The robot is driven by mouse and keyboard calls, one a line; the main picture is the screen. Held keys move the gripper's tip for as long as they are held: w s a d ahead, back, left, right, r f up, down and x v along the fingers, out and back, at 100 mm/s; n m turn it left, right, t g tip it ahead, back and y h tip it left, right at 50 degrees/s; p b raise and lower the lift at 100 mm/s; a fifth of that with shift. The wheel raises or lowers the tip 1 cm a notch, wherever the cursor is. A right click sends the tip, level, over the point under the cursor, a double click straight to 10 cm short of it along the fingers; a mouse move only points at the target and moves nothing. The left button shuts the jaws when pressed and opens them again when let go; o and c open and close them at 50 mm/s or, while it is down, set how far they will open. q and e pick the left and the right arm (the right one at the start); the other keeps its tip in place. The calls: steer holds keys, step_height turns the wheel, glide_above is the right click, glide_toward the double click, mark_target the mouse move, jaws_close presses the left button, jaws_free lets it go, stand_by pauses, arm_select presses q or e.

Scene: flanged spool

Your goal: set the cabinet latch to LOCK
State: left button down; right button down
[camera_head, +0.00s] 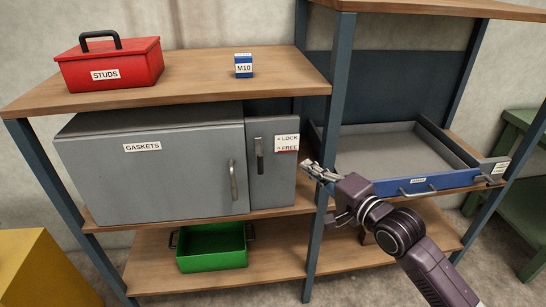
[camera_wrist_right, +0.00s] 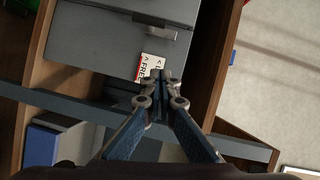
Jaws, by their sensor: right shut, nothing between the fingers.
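The grey cabinet (camera_head: 150,185), labelled GASKETS, stands on the middle shelf with its door shut. Its latch (camera_head: 259,153) is a dark lever on the narrow panel right of the door, and it stands upright. The label (camera_head: 287,143) beside it reads LOCK with a left arrow and FREE with an up arrow. My right gripper (camera_head: 308,170) is shut and empty, just right of the panel and below the label. In the right wrist view the fingertips (camera_wrist_right: 159,76) overlap the label (camera_wrist_right: 150,68), with the latch (camera_wrist_right: 155,32) beyond, apart from them. My left gripper is out of view.
An open blue-fronted drawer (camera_head: 420,184) sits right of the shelf post (camera_head: 330,130), behind my right arm. A red STUDS box (camera_head: 110,65) and a blue M10 box (camera_head: 244,66) stand on top. A green bin (camera_head: 212,247) is below.

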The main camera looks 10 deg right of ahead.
mark_target(259, 155)
steer(key=shift+s+a+r, duration=0.1)
steer(key=shift+r, duration=0.15)
steer(key=w+a+f+p, duration=0.1)
steer(key=w+a+p, duration=0.2)
steer(key=w+a, duration=0.4)
steer(key=shift+f+x, duration=0.2)
steer(key=shift+x, duration=0.75)
steer(key=shift+d, duration=0.15)
steer(key=shift+w+p, duration=0.1)
steer(key=shift+p, duration=0.25)
